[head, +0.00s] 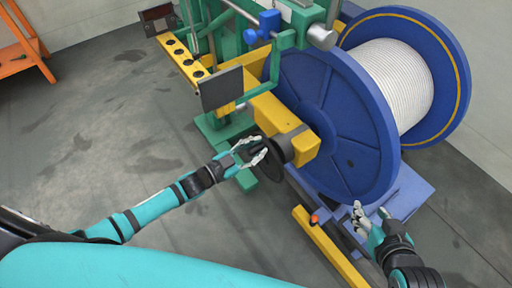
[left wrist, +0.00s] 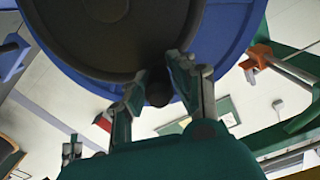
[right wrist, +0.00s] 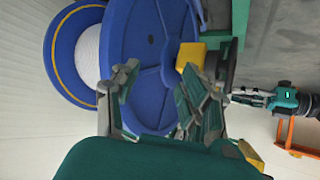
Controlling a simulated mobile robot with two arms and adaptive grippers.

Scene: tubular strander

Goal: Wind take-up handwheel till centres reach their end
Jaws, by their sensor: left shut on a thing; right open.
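The take-up handwheel (head: 266,172) is a dark disc on the end of a yellow housing (head: 305,146), beside the big blue reel (head: 345,125). My left gripper (head: 256,152) is at its rim. In the left wrist view the handwheel (left wrist: 95,35) fills the top, and the fingers (left wrist: 157,88) are closed around its dark knob (left wrist: 158,92). My right gripper (head: 360,212) is open and empty in front of the reel's lower edge; in the right wrist view its fingers (right wrist: 155,100) stand apart before the reel (right wrist: 150,50). The centres at the reel's hub are hidden.
White cable (head: 390,80) is wound on the reel. A green machine frame with a dark panel (head: 221,90) stands behind the handwheel. A yellow bar (head: 325,245) and an orange-red knob (head: 314,219) lie low by my right gripper.

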